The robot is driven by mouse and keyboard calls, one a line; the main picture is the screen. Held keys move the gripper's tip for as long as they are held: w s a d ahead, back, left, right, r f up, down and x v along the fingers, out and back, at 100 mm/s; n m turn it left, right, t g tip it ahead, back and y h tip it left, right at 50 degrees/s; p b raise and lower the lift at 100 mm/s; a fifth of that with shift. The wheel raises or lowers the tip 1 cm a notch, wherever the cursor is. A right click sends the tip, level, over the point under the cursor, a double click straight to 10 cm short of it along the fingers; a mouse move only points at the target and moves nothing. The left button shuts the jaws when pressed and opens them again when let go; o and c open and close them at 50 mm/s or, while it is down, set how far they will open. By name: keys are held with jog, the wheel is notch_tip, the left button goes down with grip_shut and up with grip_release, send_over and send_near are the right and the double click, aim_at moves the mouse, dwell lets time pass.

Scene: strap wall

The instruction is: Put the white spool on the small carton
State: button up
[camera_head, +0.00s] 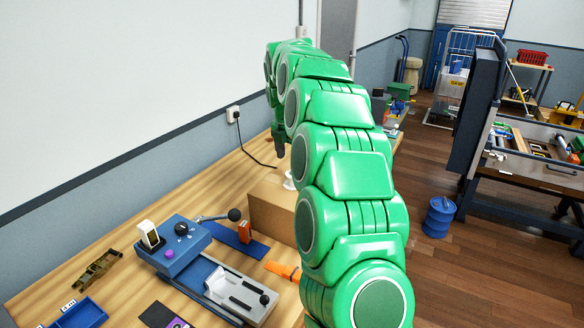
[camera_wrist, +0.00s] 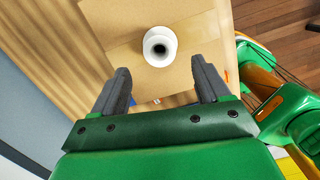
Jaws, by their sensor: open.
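The white spool (camera_wrist: 160,46) stands upright on the top of the small carton (camera_wrist: 200,21), its hole facing up in the wrist view. In the head view the carton (camera_head: 271,213) sits on the wooden bench and the spool (camera_head: 289,183) shows only partly beside my arm. My gripper (camera_wrist: 160,66) is open above the carton, and nothing is held between its fingers. In the wrist view the spool appears just beyond the fingertips, near the middle of the gap. In the head view the gripper (camera_head: 281,143) is partly hidden by my green arm.
A blue and grey lever device (camera_head: 215,270) stands on the bench left of the carton. An orange-handled tool (camera_head: 284,271) lies in front of the carton. A black cable runs from a wall socket (camera_head: 233,114) onto the bench. A blue drum (camera_head: 438,216) stands on the floor at right.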

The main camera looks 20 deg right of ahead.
aim_at(289, 176)
jog(key=r, duration=0.4)
jog(key=shift+s+a+r, duration=0.1)
jog(key=shift+a+r, duration=0.1)
jog(key=shift+s, duration=0.1)
jog(key=s+a+r+m+g, duration=0.1)
jog(key=s+a+m, duration=0.35)
jog(key=s, duration=0.95)
jog(key=s+a+r+m, duration=0.1)
jog(key=s+m, duration=0.7)
jog(key=s, duration=0.5)
jog(key=s+f+m, duration=0.3)
jog(key=s+m, duration=0.1)
jog(key=s, duration=0.4)
jog(key=s+f+m+g, duration=0.1)
jog(key=s+m, duration=0.3)
jog(key=s, duration=0.5)
jog(key=s+f+m+y, duration=0.1)
jog(key=s+f+m, duration=0.3)
jog(key=s, duration=0.5)
jog(key=shift+s+a+f+g, duration=0.15)
jog(key=shift+s+f+g, duration=0.05)
jog(key=shift+f+g, duration=0.1)
